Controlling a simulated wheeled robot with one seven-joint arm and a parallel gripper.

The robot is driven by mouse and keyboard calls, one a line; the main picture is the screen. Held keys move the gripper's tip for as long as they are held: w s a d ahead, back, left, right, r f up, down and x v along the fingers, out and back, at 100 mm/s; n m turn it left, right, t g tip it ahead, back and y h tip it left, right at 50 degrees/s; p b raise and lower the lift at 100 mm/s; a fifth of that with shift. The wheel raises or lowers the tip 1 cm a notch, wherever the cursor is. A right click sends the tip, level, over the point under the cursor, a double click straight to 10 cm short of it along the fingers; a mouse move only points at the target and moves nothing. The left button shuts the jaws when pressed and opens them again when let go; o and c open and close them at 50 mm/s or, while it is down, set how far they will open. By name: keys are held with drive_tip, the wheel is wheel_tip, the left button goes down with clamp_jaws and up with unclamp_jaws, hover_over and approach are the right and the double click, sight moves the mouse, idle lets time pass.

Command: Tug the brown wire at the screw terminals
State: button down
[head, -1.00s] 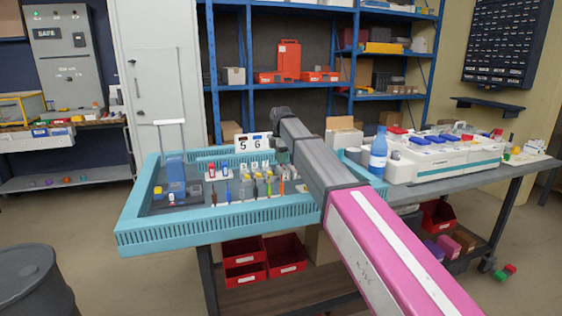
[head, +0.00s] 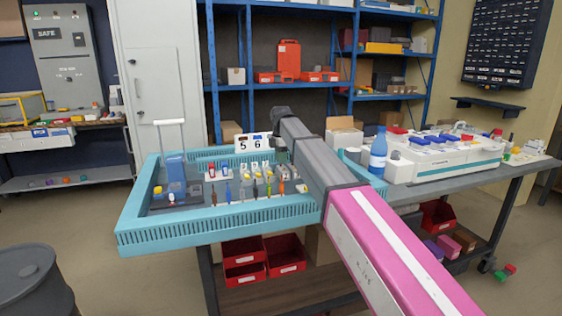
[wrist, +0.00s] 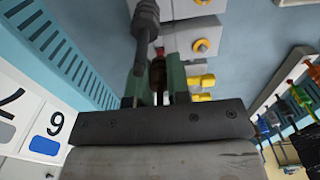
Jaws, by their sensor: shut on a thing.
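The brown wire (wrist: 158,73) shows in the wrist view as a short dark brown piece between the two green fingers of my gripper (wrist: 159,88). My gripper is shut on it. A dark grey part (wrist: 147,22) lies just above the fingers and hides some of the wire's run. I cannot make out the screws of the terminals. In the head view my gripper (head: 281,157) is at the back of the blue tray (head: 135,238), small and partly hidden by my arm.
A white sign (head: 253,142) with 5 and 6 stands close to my gripper. Several upright coloured tools (head: 255,190) stand in the tray's front part. A blue bottle (head: 378,152) and a white case (head: 440,165) are right of my arm.

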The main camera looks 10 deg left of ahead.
drive_tip(key=shift+f, duration=0.2)
drive_tip(key=c, duration=0.6)
unclamp_jaws()
drive_tip(key=shift+r, duration=3.8)
